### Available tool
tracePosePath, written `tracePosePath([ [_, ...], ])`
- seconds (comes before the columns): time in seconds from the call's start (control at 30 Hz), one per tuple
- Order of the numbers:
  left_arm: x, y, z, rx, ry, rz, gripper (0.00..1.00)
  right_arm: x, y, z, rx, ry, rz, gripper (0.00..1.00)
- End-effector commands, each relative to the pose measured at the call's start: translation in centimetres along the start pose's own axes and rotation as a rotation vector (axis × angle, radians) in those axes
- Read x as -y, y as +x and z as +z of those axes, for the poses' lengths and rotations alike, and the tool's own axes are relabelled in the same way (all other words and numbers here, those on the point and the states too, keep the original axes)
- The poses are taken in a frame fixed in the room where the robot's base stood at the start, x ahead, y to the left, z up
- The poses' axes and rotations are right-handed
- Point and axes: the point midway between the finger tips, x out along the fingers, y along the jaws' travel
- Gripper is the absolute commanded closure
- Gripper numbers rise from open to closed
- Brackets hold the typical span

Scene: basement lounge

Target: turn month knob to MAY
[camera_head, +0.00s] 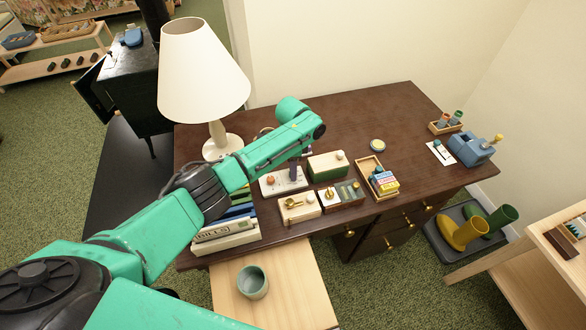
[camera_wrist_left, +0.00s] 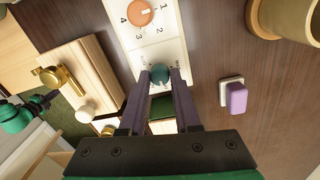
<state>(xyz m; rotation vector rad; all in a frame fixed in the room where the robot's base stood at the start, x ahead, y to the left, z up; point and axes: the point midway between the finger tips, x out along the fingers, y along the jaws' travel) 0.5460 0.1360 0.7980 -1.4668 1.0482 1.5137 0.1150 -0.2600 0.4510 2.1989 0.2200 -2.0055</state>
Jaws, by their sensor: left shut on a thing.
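A white panel (camera_head: 275,186) lies on the dark desk under my left arm. In the left wrist view the panel (camera_wrist_left: 168,48) carries an orange knob (camera_wrist_left: 141,12) ringed by the numbers 1 to 4, with a white pointer mark. Below it is a teal knob (camera_wrist_left: 160,73) with small lettering around it, too small to read. My left gripper (camera_wrist_left: 160,80) is shut on the teal knob, one dark finger on each side. In the head view the left gripper (camera_head: 293,171) reaches down onto the panel, and the teal knob is hidden. The right gripper is not in view.
A lamp (camera_head: 205,75) stands at left. A purple-topped block (camera_wrist_left: 236,97) lies beside the panel.

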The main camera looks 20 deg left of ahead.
Motion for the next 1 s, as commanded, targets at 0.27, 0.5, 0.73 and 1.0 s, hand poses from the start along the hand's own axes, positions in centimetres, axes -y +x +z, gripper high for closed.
tracePosePath([
  [0.27,0.0,-0.1,0.0,0.001,0.010,-0.001,1.00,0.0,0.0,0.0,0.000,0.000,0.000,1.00],
  [0.5,0.0,-0.1,0.0,0.001,0.009,-0.001,0.42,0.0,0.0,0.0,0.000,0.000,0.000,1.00],
  [0.73,0.0,0.0,0.0,0.001,0.009,0.000,0.39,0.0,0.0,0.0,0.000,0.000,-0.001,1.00],
  [1.0,0.1,-2.5,0.0,-0.002,0.009,-0.003,0.39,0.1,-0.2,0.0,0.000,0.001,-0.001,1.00],
])
